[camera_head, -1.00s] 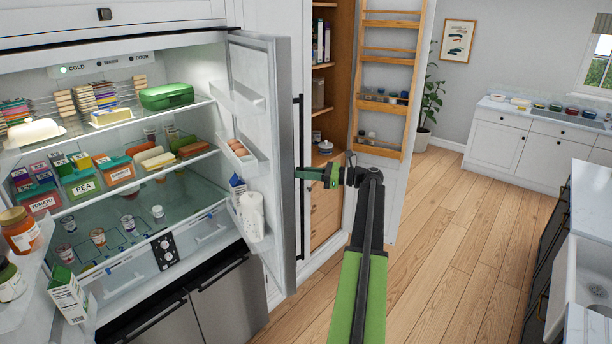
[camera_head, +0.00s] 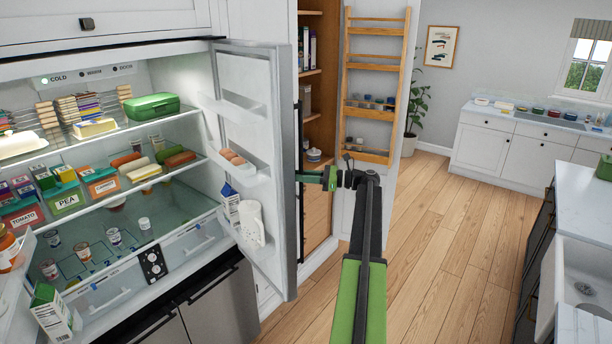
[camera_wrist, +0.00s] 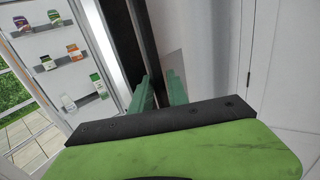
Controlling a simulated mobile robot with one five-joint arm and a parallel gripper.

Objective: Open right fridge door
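The right fridge door (camera_head: 246,135) stands swung open. Its inner shelves face the fridge, and they hold eggs, a carton and a white jug. Its long dark handle (camera_head: 300,130) runs upright along the outer face, seen edge-on. My gripper (camera_head: 312,177) is at the handle at mid-height, its green fingers pointing left. In the wrist view the two green fingers (camera_wrist: 159,92) stand a little apart, with the dark handle (camera_wrist: 140,35) running down between them. The exact contact is partly hidden.
The fridge interior (camera_head: 130,215) is lit and stocked. The left door with jars and a carton (camera_head: 50,312) is also open. A tall pantry with a wooden rack (camera_head: 375,85) stands behind my gripper. Wooden floor (camera_head: 450,230) is clear to the right, before a sink counter (camera_head: 580,210).

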